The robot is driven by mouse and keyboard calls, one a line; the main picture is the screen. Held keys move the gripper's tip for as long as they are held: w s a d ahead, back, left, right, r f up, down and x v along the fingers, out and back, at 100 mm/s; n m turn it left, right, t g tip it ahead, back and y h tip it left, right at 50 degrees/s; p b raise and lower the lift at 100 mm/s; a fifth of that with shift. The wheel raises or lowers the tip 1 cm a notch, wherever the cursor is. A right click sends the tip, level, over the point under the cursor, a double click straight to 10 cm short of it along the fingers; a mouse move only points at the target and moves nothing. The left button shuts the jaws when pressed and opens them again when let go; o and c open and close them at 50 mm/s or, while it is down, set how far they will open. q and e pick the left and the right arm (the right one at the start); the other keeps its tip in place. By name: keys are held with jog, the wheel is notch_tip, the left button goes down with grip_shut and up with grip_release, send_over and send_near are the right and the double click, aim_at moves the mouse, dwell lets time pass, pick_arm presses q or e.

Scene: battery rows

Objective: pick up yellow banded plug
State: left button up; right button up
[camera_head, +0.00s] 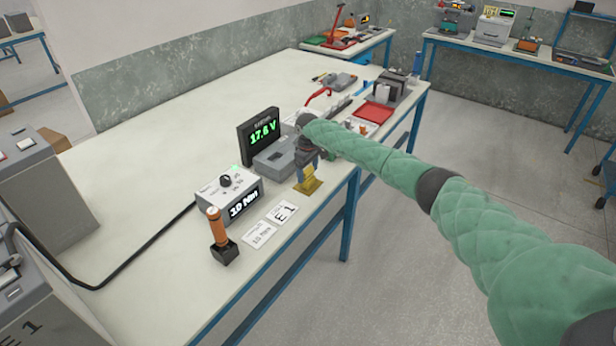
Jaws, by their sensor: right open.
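My right arm (480,225) reaches in from the lower right, wrapped in a green sleeve. My right gripper (309,176) points down near the right edge of the long white-topped table (130,190). It is open, directly above or around a small yellow-gold piece (309,187) at the table edge. I cannot tell whether they touch. No yellow band on a plug can be made out; the gripper hides part of this spot. My left gripper is not in view.
A display reading 17.6 V (261,135) and a grey unit (272,162) stand left of the gripper. Nearer are a dial box (216,192), an orange-handled tool (217,226) in a black holder and white cards (260,234). A red tray (374,113) lies beyond.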

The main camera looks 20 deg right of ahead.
jog(key=shift+f, duration=0.4)
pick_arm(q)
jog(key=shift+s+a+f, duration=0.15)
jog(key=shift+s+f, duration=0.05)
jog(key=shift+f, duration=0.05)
pick_arm(e)
jog(key=c, duration=1.1)
jog(key=shift+r, duration=0.1)
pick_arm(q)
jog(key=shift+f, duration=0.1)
pick_arm(e)
jog(key=shift+r, duration=0.1)
